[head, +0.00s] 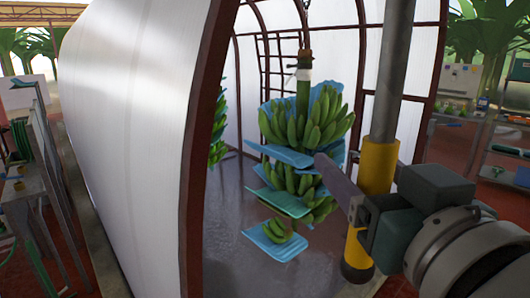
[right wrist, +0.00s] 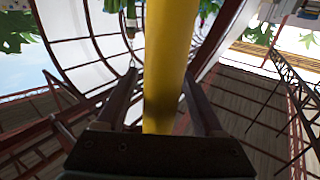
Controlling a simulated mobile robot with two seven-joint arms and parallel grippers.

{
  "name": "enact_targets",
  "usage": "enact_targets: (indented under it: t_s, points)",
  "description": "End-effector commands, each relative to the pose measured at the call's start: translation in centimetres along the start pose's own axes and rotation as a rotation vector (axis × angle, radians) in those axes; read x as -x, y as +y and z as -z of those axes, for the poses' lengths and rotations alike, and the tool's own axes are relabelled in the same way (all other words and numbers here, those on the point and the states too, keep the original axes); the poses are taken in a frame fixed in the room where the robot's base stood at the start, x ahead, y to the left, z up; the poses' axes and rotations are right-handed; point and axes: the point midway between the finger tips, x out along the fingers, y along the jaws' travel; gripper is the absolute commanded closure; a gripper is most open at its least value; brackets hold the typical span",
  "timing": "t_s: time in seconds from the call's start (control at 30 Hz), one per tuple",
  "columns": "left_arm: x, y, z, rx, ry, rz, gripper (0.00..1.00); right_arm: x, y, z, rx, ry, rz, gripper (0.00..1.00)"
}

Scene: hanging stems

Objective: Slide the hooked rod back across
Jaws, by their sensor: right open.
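The rod (head: 380,165) is a grey metal pole with yellow sleeves, standing almost upright at right of centre in the head view. Its top runs out of the frame, so no hook shows. My right gripper (head: 348,188) is at the yellow lower part. In the right wrist view the yellow sleeve (right wrist: 165,60) passes between the two fingers of my right gripper (right wrist: 160,88). The jaws are open around it; whether either finger touches it, I cannot tell. In the head view part of the gripper is hidden by the rod. My left gripper is not in view.
A hanging banana stem (head: 300,125) with blue sheets (head: 285,203) between its hands is just left of the rod. Another stem (head: 217,130) hangs farther back. A white-walled tunnel with a dark red frame (head: 205,150) surrounds them. A shelf (head: 505,148) stands at right.

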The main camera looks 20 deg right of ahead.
Motion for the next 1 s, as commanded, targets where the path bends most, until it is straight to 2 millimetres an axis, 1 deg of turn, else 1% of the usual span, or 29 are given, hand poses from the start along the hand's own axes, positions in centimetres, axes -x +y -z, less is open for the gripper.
enact_targets:
  t_s: [0.23,0.27,0.83,0.87,1.0]
  points:
    - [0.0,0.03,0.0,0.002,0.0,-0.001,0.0,0.03,0.0,0.0,0.0,0.0,0.0,0.31]
    - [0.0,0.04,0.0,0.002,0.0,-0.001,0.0,0.03,-0.01,0.0,0.0,0.0,0.0,0.33]
    - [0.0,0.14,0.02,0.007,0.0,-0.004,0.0,0.01,0.0,0.0,0.0,0.0,0.0,0.97]
    - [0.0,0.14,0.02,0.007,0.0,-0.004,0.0,0.01,0.0,0.0,0.0,0.0,0.0,1.0]
    - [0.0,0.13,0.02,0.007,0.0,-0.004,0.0,0.0,0.0,-0.01,0.001,0.0,0.0,1.0]
